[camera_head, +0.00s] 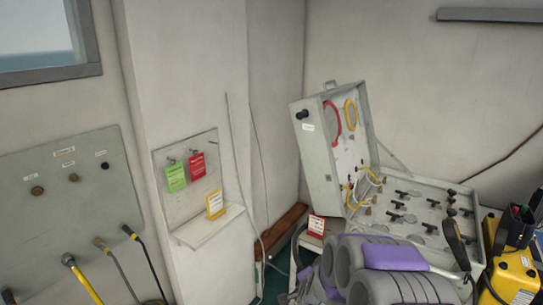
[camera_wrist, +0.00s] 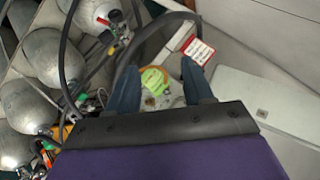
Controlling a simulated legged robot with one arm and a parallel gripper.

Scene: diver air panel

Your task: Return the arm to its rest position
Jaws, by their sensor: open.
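My arm shows in the head view as purple and grey links (camera_head: 385,262) at the bottom, right of centre, in front of the open case. My gripper (camera_wrist: 160,76) shows in the wrist view with its two dark blue fingers spread apart. Nothing is between the fingers within their grasp; a green tag (camera_wrist: 153,80) and a round orange-rimmed item show beyond them. I cannot make out the gripper's fingers in the head view.
An open grey panel case (camera_head: 335,175) with valves stands behind my arm. A yellow unit (camera_head: 512,275) is at right. A small shelf (camera_head: 208,228) holds a yellow tag. Grey cylinders (camera_wrist: 50,55) and a black hose lie left in the wrist view; a red-white card (camera_wrist: 198,50) is near the fingers.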

